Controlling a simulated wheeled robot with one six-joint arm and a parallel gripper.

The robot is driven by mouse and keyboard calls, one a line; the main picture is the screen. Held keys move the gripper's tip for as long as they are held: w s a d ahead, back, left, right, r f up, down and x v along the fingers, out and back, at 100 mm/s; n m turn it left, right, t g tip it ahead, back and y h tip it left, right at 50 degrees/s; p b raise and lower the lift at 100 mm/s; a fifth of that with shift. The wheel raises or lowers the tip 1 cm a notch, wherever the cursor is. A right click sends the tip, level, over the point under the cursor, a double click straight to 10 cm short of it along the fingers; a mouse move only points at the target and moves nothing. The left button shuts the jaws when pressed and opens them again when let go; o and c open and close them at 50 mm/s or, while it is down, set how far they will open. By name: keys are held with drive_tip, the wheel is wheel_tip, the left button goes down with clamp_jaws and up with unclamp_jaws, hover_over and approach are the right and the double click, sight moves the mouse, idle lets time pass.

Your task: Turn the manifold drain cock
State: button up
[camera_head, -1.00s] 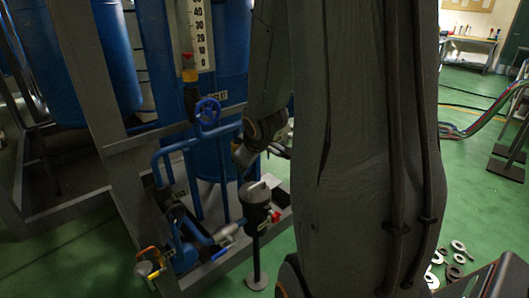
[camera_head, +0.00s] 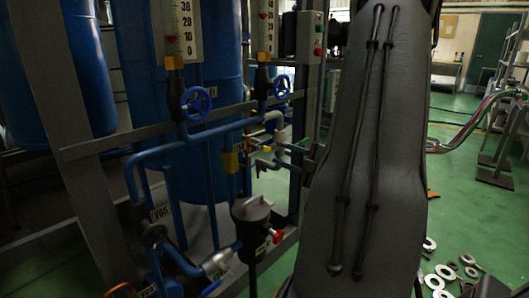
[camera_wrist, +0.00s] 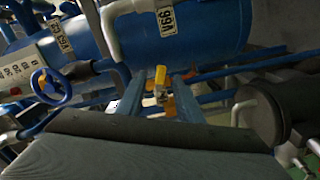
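A small cock with a yellow handle (camera_wrist: 160,76) shows in the middle of the wrist view, below a white pipe and in front of a blue vessel; I take it for the drain cock. My gripper (camera_wrist: 158,90) reaches up from the bottom of the wrist view. Its two blue-grey fingers are apart, one on each side of the cock in the picture. I cannot tell whether they touch it. In the head view my arm covers the gripper, and I cannot surely pick out the same cock among the pipes.
In the head view, blue handwheels (camera_head: 196,104) sit on the pipes before the blue vessels. A dark lidded pot (camera_head: 250,214) stands lower, with a red handle (camera_head: 277,236) beside it. A grey frame post (camera_head: 62,130) stands left. Metal rings (camera_head: 440,272) lie on the green floor at right.

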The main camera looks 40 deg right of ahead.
sight(268, 149)
drive_tip(key=w, duration=0.2)
drive_tip(key=w+a, duration=0.1)
drive_tip(key=w, duration=0.4)
drive_tip(key=shift+a+b, duration=0.15)
drive_tip(key=shift+b, duration=0.2)
clamp_jaws()
